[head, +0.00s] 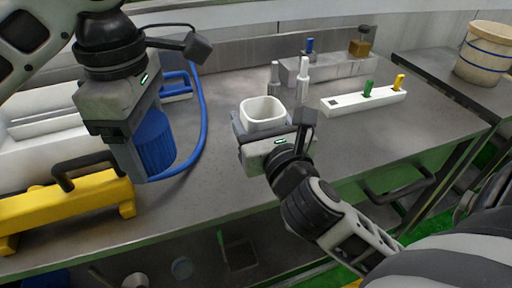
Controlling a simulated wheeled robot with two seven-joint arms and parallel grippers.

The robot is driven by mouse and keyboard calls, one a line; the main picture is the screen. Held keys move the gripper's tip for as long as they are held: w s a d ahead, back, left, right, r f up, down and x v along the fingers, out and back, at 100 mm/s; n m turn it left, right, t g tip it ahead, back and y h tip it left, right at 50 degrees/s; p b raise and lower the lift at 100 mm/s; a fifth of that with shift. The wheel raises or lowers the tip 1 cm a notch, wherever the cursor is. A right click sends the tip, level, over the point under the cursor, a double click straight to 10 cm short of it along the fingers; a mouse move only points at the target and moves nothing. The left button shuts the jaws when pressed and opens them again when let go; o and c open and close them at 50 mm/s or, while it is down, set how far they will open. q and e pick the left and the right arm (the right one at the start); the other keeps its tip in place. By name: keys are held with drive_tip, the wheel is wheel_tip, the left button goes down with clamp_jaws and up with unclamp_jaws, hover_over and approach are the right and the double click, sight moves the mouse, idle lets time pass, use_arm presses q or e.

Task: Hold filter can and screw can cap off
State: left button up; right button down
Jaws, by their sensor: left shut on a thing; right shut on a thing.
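A white, open-topped filter can (263,112) with a rounded square rim shows at the middle of the head view. My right gripper (266,138) is shut on it, with a finger on either side, and holds it upright. A blue ribbed can cap (155,141) shows to the left, apart from the can. My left gripper (128,138) is shut on the cap, which hangs beneath my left arm near the table's front left. The gripper body hides the cap's left side and parts of both grips.
The grey table (225,170) has free room between the cap and can. A yellow stand (70,208) and a blue hose (203,112) lie at the left. A white block with green and yellow pegs (345,103) lies right; a bucket (482,52) stands beyond.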

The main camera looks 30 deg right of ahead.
sight(257, 114)
use_arm(q)
wheel_tip(257, 114, down, 6)
drive_tip(key=b, duration=0.4)
drive_tip(key=shift+r, duration=0.1)
use_arm(e)
drive_tip(key=w, duration=0.1)
drive_tip(key=w+d+f, duration=0.2)
drive_tip(key=w, duration=0.1)
drive_tip(key=shift+w+d+f, duration=0.1)
drive_tip(key=shift+d+f, duration=0.1)
use_arm(q)
drive_tip(key=shift+f+b, duration=1.25)
drive_tip(key=shift+f, duration=0.05)
use_arm(e)
drive_tip(key=shift+w+d+f, duration=0.5)
drive_tip(key=shift+w+f, duration=0.4)
drive_tip(key=shift+f, duration=0.65)
drive_tip(key=shift+w+d+f, duration=0.55)
drive_tip(key=shift+w+f, duration=0.3)
drive_tip(key=shift+f, duration=0.65)
drive_tip(key=shift+w+d+f, duration=0.5)
drive_tip(key=shift+w+f, duration=0.4)
drive_tip(key=shift+f, duration=0.65)
drive_tip(key=shift+f, duration=0.2)
drive_tip(key=shift+c, duration=1.9)
unclamp_jaws()
